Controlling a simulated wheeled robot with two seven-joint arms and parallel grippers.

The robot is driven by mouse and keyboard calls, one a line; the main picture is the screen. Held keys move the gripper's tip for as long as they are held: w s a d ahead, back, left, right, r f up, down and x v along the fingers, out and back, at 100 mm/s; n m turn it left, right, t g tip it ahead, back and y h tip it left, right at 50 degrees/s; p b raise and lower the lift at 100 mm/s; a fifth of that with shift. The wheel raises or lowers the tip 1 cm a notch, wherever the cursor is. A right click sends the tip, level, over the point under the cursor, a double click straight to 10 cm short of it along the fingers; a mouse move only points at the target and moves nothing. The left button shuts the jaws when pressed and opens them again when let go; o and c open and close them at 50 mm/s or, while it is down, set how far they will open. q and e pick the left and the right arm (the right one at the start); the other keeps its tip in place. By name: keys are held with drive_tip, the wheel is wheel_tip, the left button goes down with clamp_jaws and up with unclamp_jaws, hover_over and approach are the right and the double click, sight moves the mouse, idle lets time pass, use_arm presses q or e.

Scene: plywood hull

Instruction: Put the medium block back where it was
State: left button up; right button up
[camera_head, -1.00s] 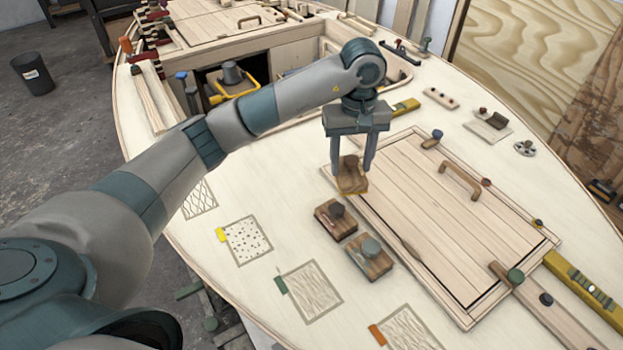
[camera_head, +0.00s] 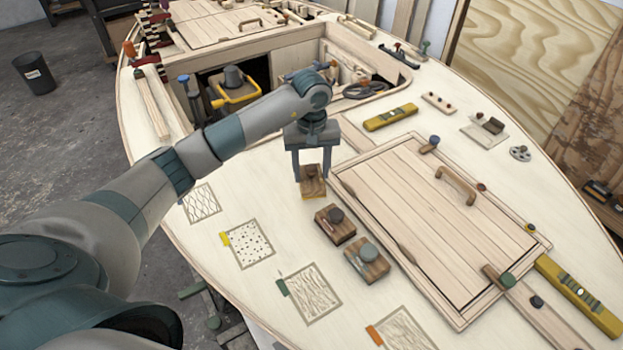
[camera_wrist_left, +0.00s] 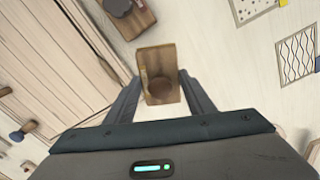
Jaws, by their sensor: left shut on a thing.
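My left gripper (camera_head: 312,178) is shut on a brown wooden block (camera_head: 313,190) with a round brown knob and a yellowish lower edge. The held block also shows in the left wrist view (camera_wrist_left: 158,62), between the fingers (camera_wrist_left: 160,92). It hangs over the pale deck, just left of the hatch's corner; its exact height is hard to tell. A block with a dark knob (camera_head: 334,232) and a block with a grey knob (camera_head: 367,268) rest on the deck nearer me. No label shows which block is medium. My right gripper is out of view.
Patterned squares lie along the deck's left side, with a yellow tab (camera_head: 224,239), a green tab (camera_head: 282,288) and an orange tab (camera_head: 375,335). The plank hatch (camera_head: 440,225) with a handle is to the right. A yellow level (camera_head: 390,117) lies behind, beside the open cockpit.

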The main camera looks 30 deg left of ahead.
sight(311, 181)
use_arm(q)
drive_tip(key=shift+f, duration=0.1)
wheel_tip(311, 181, down, 3)
drive_tip(key=shift+f+p, duration=0.15)
drive_tip(key=shift+p, duration=0.8)
drive_tip(key=shift+f, duration=0.2)
drive_tip(key=shift+f, duration=0.15)
drive_tip(key=shift+f, duration=0.1)
drive_tip(key=o, duration=1.1)
